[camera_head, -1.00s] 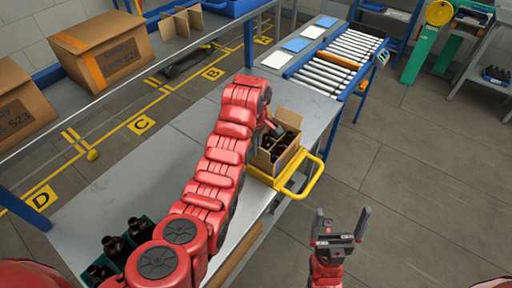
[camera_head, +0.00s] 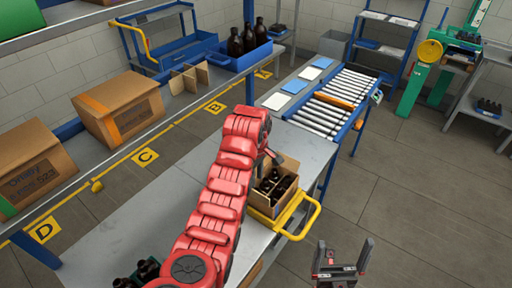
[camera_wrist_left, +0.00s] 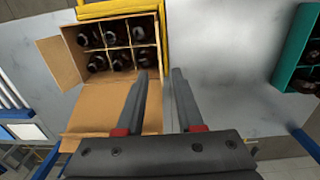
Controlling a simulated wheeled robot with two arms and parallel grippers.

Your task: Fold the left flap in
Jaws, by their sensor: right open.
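An open cardboard box (camera_head: 285,206) holds several dark bottles (camera_head: 275,183) between dividers, on the bench inside a yellow frame (camera_head: 300,225). In the left wrist view, one flap (camera_wrist_left: 95,118) spreads outward toward my gripper and another flap (camera_wrist_left: 58,62) spreads out at picture left. The flap toward my gripper appears to be the box's left side in the head view, where my arm mostly hides it. My left gripper (camera_wrist_left: 160,76) is open, one finger over that flap's edge, the other over bare bench; contact cannot be told. My right gripper (camera_head: 342,258) is open and empty, right of the bench.
A green crate with bottles (camera_wrist_left: 300,60) stands on the bench at right in the left wrist view. A roller conveyor (camera_head: 330,105) lies beyond the bench. Closed cartons (camera_head: 120,105) sit on a shelf at left. Bare bench (camera_head: 130,220) lies left of my left arm.

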